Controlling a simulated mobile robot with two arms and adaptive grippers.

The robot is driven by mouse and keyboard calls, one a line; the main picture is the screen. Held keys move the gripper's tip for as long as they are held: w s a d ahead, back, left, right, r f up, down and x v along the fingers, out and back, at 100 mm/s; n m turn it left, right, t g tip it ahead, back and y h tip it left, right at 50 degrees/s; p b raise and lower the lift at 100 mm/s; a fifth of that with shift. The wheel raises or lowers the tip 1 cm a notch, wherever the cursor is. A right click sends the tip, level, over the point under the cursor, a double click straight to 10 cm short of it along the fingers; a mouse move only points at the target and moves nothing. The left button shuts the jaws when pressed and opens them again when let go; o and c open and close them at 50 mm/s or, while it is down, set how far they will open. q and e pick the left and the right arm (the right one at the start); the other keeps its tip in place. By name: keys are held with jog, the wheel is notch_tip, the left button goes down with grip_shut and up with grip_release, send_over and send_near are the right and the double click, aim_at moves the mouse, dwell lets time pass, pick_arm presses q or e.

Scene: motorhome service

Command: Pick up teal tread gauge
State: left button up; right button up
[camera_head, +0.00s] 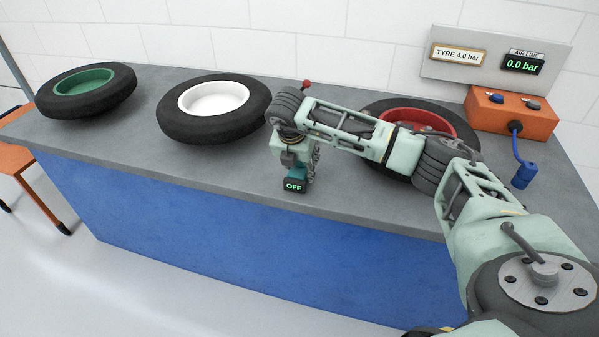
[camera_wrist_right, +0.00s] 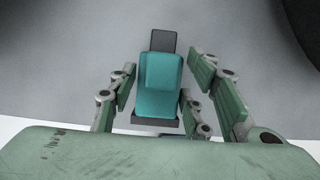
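The teal tread gauge (camera_head: 297,177) is at the front edge of the grey bench, below my right gripper (camera_head: 300,160). Its dark display reads OFF in green. In the right wrist view the gauge (camera_wrist_right: 160,85) has a teal body with a dark tab at its far end. My right gripper (camera_wrist_right: 168,95) is open, with a finger on each side of the gauge. The gripper points down and partly covers the gauge in the head view. My left gripper is not in view.
On the grey bench (camera_head: 370,200) lie tyres with a green hub (camera_head: 85,82), a white hub (camera_head: 213,98) and a red hub (camera_head: 420,118), the last partly behind my right arm. An orange air line box (camera_head: 510,117) with a blue-ended hose stands at right. An orange stool (camera_head: 14,158) stands left.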

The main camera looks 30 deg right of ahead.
jog(key=c, duration=0.6)
